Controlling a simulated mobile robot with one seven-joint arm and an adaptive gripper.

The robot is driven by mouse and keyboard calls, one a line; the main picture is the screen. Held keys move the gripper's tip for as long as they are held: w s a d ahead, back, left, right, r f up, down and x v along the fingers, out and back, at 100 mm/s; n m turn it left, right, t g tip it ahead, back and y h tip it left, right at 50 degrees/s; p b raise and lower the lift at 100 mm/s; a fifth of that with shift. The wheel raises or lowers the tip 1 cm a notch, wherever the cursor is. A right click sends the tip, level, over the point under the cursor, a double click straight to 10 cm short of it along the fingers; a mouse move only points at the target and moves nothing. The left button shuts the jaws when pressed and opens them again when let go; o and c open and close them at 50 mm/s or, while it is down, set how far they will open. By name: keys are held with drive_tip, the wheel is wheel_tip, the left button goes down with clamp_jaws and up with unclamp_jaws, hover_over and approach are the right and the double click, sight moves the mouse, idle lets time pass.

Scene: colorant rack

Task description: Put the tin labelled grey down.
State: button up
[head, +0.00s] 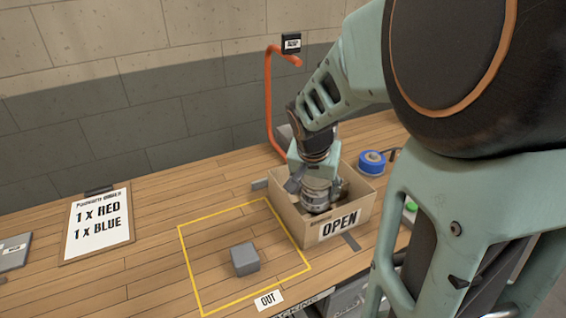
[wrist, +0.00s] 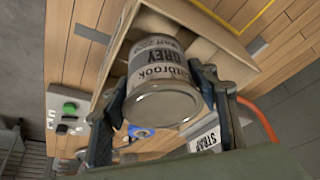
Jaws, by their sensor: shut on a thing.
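The tin labelled grey (wrist: 165,88) is a metal can with a grey label reading "GREY". In the wrist view it sits between the two fingers of my gripper (wrist: 168,98), which is shut on it. An open cardboard box (head: 338,232) with an "OPEN" label stands on the bench. The box's walls (wrist: 115,60) also show around the tin in the wrist view. I cannot tell whether the tin touches the box floor.
A yellow outline marked "OUT" (head: 268,299) lies left of the box, with a grey block (head: 245,259) inside it. An order sheet (head: 98,224) reads 1 x red, 1 x blue. A blue tape roll (head: 372,163) and an orange pipe (head: 268,100) stand near the box. Bench space inside the outline is largely clear.

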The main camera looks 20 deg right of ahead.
sight(313, 201)
drive_tip(key=shift+w+a+f+b, duration=0.1)
drive_tip(key=shift+a+f+b, duration=0.1)
drive_tip(key=shift+f+b, duration=1.15)
drive_tip(key=shift+f+p, duration=0.3)
drive_tip(key=shift+f, duration=0.1)
drive_tip(key=shift+f+b, duration=0.35)
drive_tip(key=shift+b, duration=0.05)
drive_tip(key=shift+f, duration=0.25)
drive_tip(key=o, duration=1.2)
drive_tip(key=shift+c, duration=0.2)
drive_tip(key=shift+r, duration=0.15)
